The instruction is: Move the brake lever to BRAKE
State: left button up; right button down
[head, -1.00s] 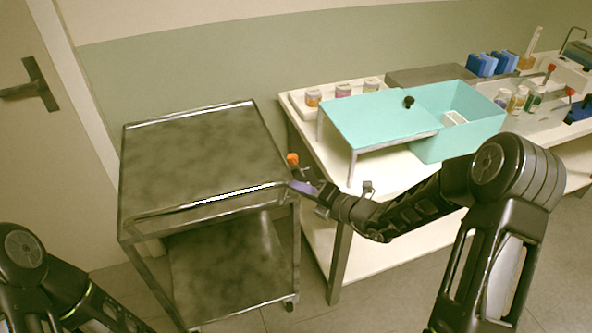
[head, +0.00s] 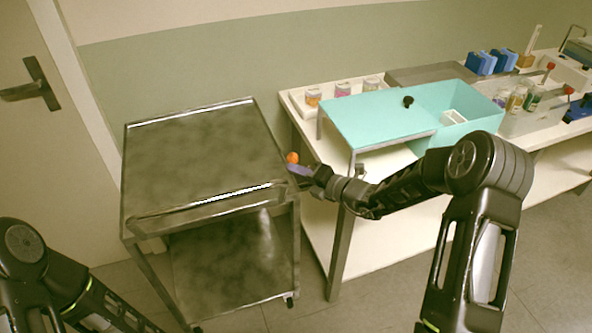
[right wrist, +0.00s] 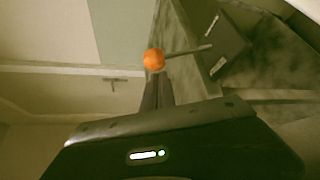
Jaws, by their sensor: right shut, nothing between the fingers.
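The brake lever has an orange ball knob (head: 292,158) at the right side of the metal cart (head: 200,155). In the right wrist view the knob (right wrist: 153,59) sits on a thin rod (right wrist: 190,49) that runs to a dark plate (right wrist: 213,45) on the cart. The plate has small pale marks that I cannot read. My right gripper (head: 299,170) is shut and empty, its tips just below the knob. In the right wrist view its fingers (right wrist: 157,78) point at the knob; I cannot tell whether they touch. My left gripper is out of view.
A white table (head: 375,255) stands close to the cart's right, with a teal bin (head: 455,138), a teal-topped stand (head: 365,122) and several jars. A door (head: 50,150) is at the left. Grey floor shows below and between.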

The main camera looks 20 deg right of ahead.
jog(key=shift+d+r+m+y, duration=0.2)
jog(key=shift+d+m+y, duration=0.1)
jog(key=shift+d+m, duration=0.1)
jog(key=shift+d+r+m+t+y, duration=0.15)
jog(key=shift+d+m+t+y, duration=0.25)
jog(key=shift+d+m, duration=0.4)
jog(key=m, duration=0.1)
jog(key=d+m+t, duration=0.1)
jog(key=d+m+y, duration=0.1)
jog(key=shift+w+d+r+t, duration=0.1)
jog(key=shift+d+r+t, duration=0.1)
jog(key=shift+r+t, duration=0.1)
